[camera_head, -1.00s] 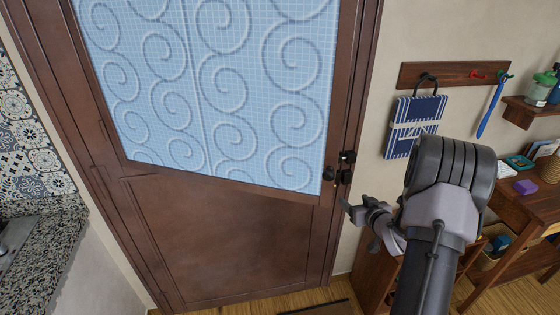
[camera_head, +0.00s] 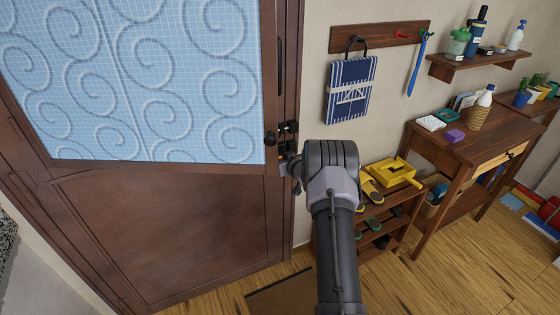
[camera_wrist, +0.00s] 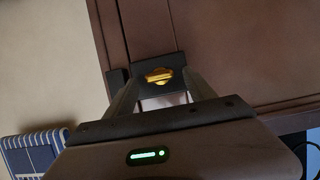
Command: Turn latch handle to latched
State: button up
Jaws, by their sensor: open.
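The brown door (camera_head: 170,240) with a blue swirl-patterned glass pane fills the left of the head view. In the wrist view, a small brass handle (camera_wrist: 158,76) sits on a black plate (camera_wrist: 155,88) near the door's edge. It appears crosswise between the fingertips; contact is not clear. My gripper (camera_wrist: 160,84) is open, its two fingers on either side of the plate. In the head view, my gripper (camera_head: 286,166) is at the door's right edge, just below black fittings (camera_head: 288,128) and a round black knob (camera_head: 270,140). The brass handle is hidden there by my arm.
A striped blue cloth (camera_head: 350,90) hangs from a wooden rail (camera_head: 385,42) right of the door. A low rack (camera_head: 385,220) with shoes and a yellow item stands right of my arm. A wooden table (camera_head: 470,140) is farther right. A dark mat (camera_head: 283,295) lies on the floor.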

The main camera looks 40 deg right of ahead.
jog(key=shift+c, duration=0.4)
jog(key=c, duration=1.3)
